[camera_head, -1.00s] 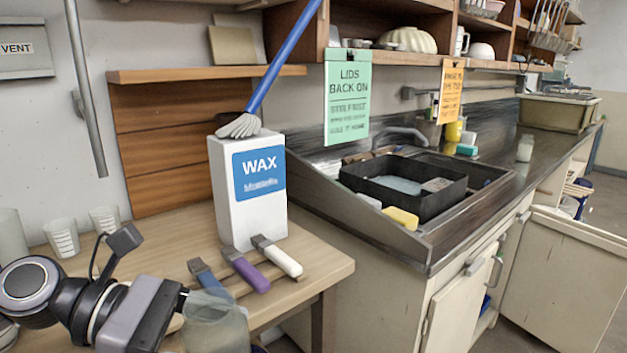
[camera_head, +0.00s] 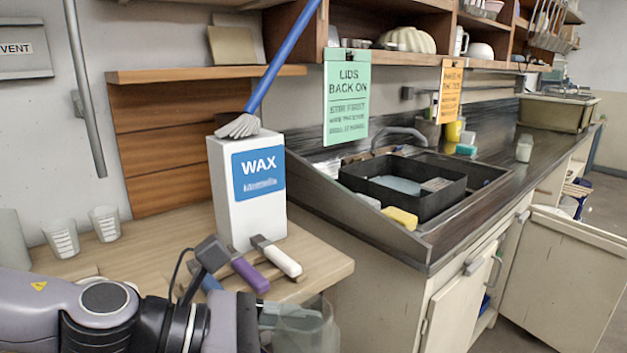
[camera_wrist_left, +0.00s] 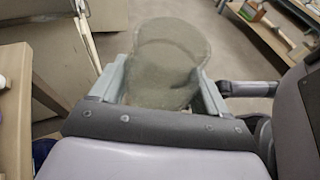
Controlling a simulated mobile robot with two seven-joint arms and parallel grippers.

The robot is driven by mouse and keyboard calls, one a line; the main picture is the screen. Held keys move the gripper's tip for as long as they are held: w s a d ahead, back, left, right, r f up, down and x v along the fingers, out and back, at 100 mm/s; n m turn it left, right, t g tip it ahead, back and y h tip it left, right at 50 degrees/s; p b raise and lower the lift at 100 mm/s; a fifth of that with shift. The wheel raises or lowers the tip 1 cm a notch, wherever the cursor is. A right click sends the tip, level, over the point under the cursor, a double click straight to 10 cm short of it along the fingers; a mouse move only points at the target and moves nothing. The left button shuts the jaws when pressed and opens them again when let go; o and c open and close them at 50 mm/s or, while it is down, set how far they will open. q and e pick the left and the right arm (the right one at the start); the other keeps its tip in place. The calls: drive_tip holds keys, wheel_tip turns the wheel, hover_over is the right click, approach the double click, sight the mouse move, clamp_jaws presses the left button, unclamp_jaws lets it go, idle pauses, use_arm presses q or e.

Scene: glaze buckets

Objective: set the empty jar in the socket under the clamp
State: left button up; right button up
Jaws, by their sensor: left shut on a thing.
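My left gripper (camera_head: 285,316) comes in from the left at the bottom of the head view. It is shut on a translucent greyish jar (camera_head: 312,336), held beside the front edge of the wooden table. The left wrist view shows the same jar (camera_wrist_left: 168,62) between the two pale fingers, with floor behind it. I see no contents in the jar. I cannot make out a clamp or a socket in either view. My right gripper is in neither view.
A white wax box (camera_head: 235,205) with a blue-handled brush on top stands on the wooden table (camera_head: 325,268). Several coloured-handled tools lie before it. Two measuring cups (camera_head: 62,238) stand at left. A sink with a black basin (camera_head: 405,200) is at right.

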use_arm(q)
drive_tip(key=shift+w+f+n+t+y, duration=0.3)
drive_tip(key=shift+w+f+n+t, duration=0.15)
drive_tip(key=shift+f+n+t, duration=0.35)
drive_tip(key=shift+w+f+n+t+y, duration=0.3)
drive_tip(key=shift+w+f+n+t, duration=0.25)
drive_tip(key=shift+f+t, duration=0.3)
drive_tip(key=shift+w+a+f+n+t+y, duration=0.3)
drive_tip(key=shift+f+n+t, duration=0.2)
drive_tip(key=shift+f+n, duration=0.1)
drive_tip(key=shift+w+a+f+n+t+y, duration=0.3)
drive_tip(key=shift+f+n+t, duration=0.15)
drive_tip(key=shift+f, duration=0.1)
drive_tip(key=a+f+n+t+y, duration=0.2)
drive_tip(key=a+n+y, duration=0.1)
drive_tip(key=a, duration=0.3)
drive_tip(key=w+a+f+n+t+y+p, duration=0.1)
drive_tip(key=a+f+n+y, duration=0.1)
drive_tip(key=a+n+y, duration=0.2)
drive_tip(key=a+f+n+t+y+p, duration=0.1)
drive_tip(key=a+f+n+t+y, duration=0.1)
drive_tip(key=a, duration=0.7)
drive_tip(key=shift+w+a+f+n+t+y, duration=0.1)
drive_tip(key=shift+w+n+t+y, duration=0.05)
drive_tip(key=shift+n+y, duration=0.35)
drive_tip(key=shift+w+a+n+t+y, duration=0.15)
drive_tip(key=shift+n+y, duration=0.15)
drive_tip(key=shift+y, duration=0.3)
drive_tip(key=shift+d+f, duration=0.1)
drive_tip(key=shift+d, duration=0.05)
